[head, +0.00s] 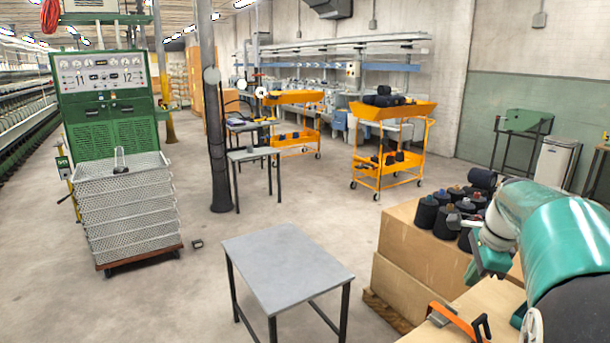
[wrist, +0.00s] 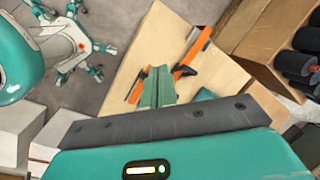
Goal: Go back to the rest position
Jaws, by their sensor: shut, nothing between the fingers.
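My gripper (wrist: 155,70) shows in the wrist view as two green fingers side by side, shut and empty, above a light wooden table top (wrist: 158,35). In the head view my teal and white arm reaches in from the right edge. My gripper (head: 478,270) hangs at its end, pointing down and left, in front of the dark spools. Its fingertips are small there.
An orange tool with a black handle (head: 460,322) lies on the wooden top below my gripper. Cardboard boxes (head: 408,245) carry several dark spools (head: 427,212). A grey table (head: 285,265) stands in the middle. Open floor (head: 350,215) lies behind it.

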